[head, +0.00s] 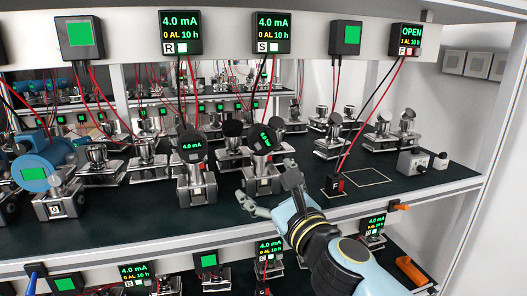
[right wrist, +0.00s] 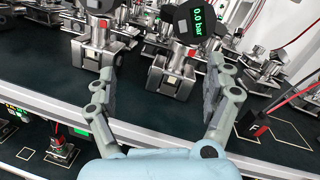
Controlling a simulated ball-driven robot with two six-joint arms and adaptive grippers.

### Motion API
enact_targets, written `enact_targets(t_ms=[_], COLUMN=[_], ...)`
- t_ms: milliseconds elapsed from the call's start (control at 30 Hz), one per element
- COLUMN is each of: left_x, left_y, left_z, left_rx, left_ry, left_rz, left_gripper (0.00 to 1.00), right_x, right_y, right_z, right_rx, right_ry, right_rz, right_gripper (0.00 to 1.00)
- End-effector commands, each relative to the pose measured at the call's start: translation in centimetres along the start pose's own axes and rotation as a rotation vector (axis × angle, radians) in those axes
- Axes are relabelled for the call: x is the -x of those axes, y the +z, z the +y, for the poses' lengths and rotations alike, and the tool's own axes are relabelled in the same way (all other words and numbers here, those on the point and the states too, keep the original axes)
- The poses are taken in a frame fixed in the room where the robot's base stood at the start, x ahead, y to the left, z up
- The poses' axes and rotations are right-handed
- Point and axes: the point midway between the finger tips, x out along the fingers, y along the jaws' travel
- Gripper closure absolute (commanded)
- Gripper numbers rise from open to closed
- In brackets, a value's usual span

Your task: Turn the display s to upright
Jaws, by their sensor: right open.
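The transmitter I take to be s (head: 260,180) stands on the dark shelf below the panel marked S (head: 272,33). Its round black head carries the display (head: 266,139), whose green text runs steeply tilted, not level. In the right wrist view the display (right wrist: 204,19) reads 0.0 bar, also turned nearly on its side. My right gripper (head: 273,190) is open and empty in front of the transmitter, below its head. In the right wrist view the fingers (right wrist: 160,78) are wide apart with the transmitter's base beyond them, apart from it. My left gripper is not in view.
Transmitter r (head: 197,188), with a level display, stands close on the left. A red and black plug (head: 337,184) with upright leads and an empty marked square (head: 367,177) lie to the right. A blue transmitter (head: 35,172) stands far left. The shelf's front edge (head: 390,207) runs under my arm.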

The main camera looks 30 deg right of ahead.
Motion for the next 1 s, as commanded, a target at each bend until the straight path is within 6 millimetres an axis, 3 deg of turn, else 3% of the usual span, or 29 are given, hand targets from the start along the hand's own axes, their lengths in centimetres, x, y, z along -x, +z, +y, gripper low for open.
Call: enact_targets(t_ms=[33, 100, 200, 300, 467, 800, 1000], left_x=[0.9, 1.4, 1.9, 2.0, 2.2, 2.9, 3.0], left_y=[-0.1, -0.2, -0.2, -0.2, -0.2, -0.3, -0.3], left_z=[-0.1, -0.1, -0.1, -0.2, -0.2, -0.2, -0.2], left_rx=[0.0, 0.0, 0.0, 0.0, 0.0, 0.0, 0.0], left_ry=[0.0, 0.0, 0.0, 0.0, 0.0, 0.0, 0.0], left_rz=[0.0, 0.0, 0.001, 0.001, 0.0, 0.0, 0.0], left_gripper=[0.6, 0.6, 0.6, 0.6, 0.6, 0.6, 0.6], right_x=[-0.5, -0.8, -1.1, -1.3, -2.8, -9.3, -11.5], right_y=[1.9, 3.1, 3.9, 4.1, 4.0, 3.2, 2.8], right_z=[-1.6, -3.0, -4.0, -4.3, -4.5, -5.4, -5.6], right_rx=[-0.173, -0.4, -0.624, -0.738, -0.767, -0.76, -0.761], right_ry=[-0.051, -0.104, -0.147, -0.163, -0.167, -0.166, -0.167], right_rz=[0.005, 0.021, 0.043, 0.057, 0.061, 0.06, 0.062], right_gripper=[0.15, 0.15, 0.15, 0.15, 0.15, 0.15, 0.15])
